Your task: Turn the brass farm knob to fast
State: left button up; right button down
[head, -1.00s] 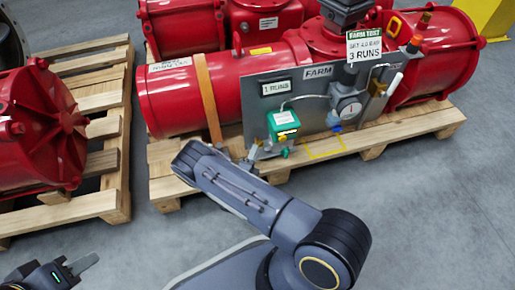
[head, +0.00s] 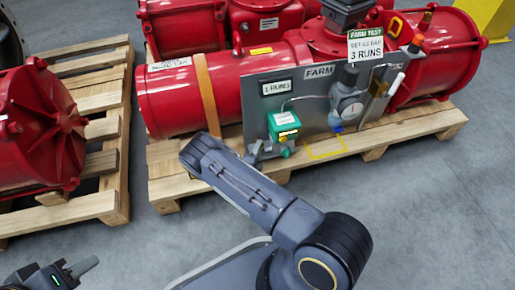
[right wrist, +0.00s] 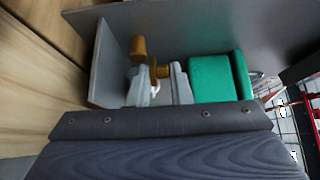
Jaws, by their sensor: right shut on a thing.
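The grey panel marked FARM (head: 310,95) stands in front of a red cylinder. It carries a green box (head: 284,124), which also shows in the right wrist view (right wrist: 218,77). In the right wrist view a brass knob (right wrist: 160,70) sits left of the green box, between the grey fingers of my right gripper (right wrist: 158,84), which is shut on it. Another brass piece (right wrist: 138,47) is just above left.
A sign reading 3 RUNS (head: 365,48) and a plate reading 1 RUNS (head: 277,87) are on the panel.

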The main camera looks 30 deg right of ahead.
jog(key=shift+r, duration=0.25)
jog(key=n+t+y, duration=0.1)
jog(key=n+t+y+p, duration=0.1)
jog(key=t+y, duration=0.1)
jog(key=shift+s+d+r+n+p, duration=0.15)
jog(key=shift+d+n+p, duration=0.15)
jog(key=shift+n, duration=0.1)
jog(key=shift+s+d+n+t+y, duration=0.1)
jog(key=shift+n+t+y, duration=0.4)
jog(key=shift+n+y, duration=0.45)
jog(key=shift+d+n+t+y, duration=0.1)
jog(key=shift+n+t+y, duration=0.25)
jog(key=shift+y, duration=0.5)
jog(key=shift+d+f+n+t+y, duration=0.2)
jog(key=shift+n+t+y, duration=0.35)
jog(key=shift+y, duration=0.45)
jog(key=shift+d+n+y+b, duration=0.15)
jog(key=shift+n+y+b, duration=0.85)
jog(key=shift+y, duration=0.6)
jog(key=shift+r+n+t+y, duration=0.1)
jog(key=shift+n+t+y, duration=0.2)
jog(key=shift+n+y, duration=0.1)
